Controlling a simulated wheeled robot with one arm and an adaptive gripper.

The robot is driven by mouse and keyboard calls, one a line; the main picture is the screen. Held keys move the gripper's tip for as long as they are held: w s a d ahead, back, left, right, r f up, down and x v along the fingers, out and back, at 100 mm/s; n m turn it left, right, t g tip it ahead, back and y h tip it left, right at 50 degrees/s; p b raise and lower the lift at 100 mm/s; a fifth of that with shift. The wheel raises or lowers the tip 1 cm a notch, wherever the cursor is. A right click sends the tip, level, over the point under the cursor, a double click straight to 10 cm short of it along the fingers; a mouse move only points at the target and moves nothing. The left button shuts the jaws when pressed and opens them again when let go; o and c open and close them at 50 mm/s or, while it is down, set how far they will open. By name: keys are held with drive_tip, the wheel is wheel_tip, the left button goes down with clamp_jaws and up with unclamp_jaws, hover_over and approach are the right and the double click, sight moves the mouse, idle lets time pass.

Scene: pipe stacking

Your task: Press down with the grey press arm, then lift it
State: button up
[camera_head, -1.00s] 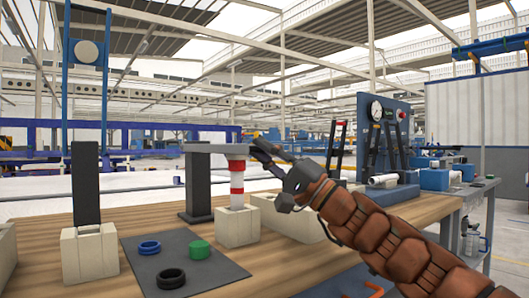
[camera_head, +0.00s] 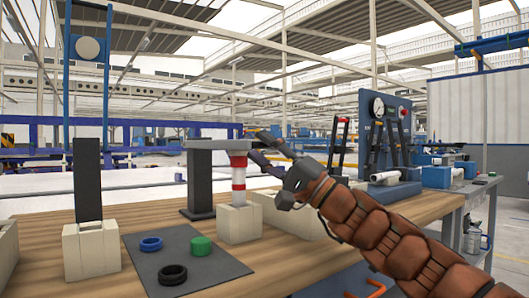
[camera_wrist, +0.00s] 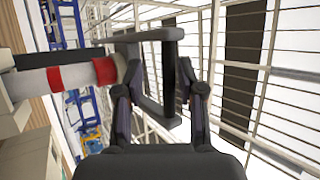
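The grey press arm (camera_head: 212,144) lies about level in the head view, from a dark post (camera_head: 199,182) over a white pipe stack with red bands (camera_head: 238,178). The stack stands upright in a beige block (camera_head: 238,224). My gripper (camera_head: 266,149) is at the arm's right end, its fingers spread apart. In the wrist view a dark frame-like piece (camera_wrist: 168,34) shows between and beyond the fingers of my gripper (camera_wrist: 160,82). Contact with the press arm is hard to tell. The red-banded stack (camera_wrist: 58,78) lies left of the fingers.
A dark mat (camera_head: 218,268) on the wooden table holds a blue ring (camera_head: 151,244), a black ring (camera_head: 172,274) and a green piece (camera_head: 201,246). A black upright plate (camera_head: 87,180) stands in another beige block at left. A blue gauge panel (camera_head: 386,130) stands at the right.

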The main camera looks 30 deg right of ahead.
wheel_tip(320, 180, up, 8)
drive_tip(key=shift+w+r, duration=0.1)
drive_tip(key=shift+r, duration=0.85)
drive_tip(key=shift+f, duration=0.15)
drive_tip(key=s+d+f, duration=0.3)
drive_tip(key=f, duration=0.4)
drive_tip(key=shift+d+f, duration=0.3)
idle(0.6)
drive_tip(key=shift+c, duration=0.3)
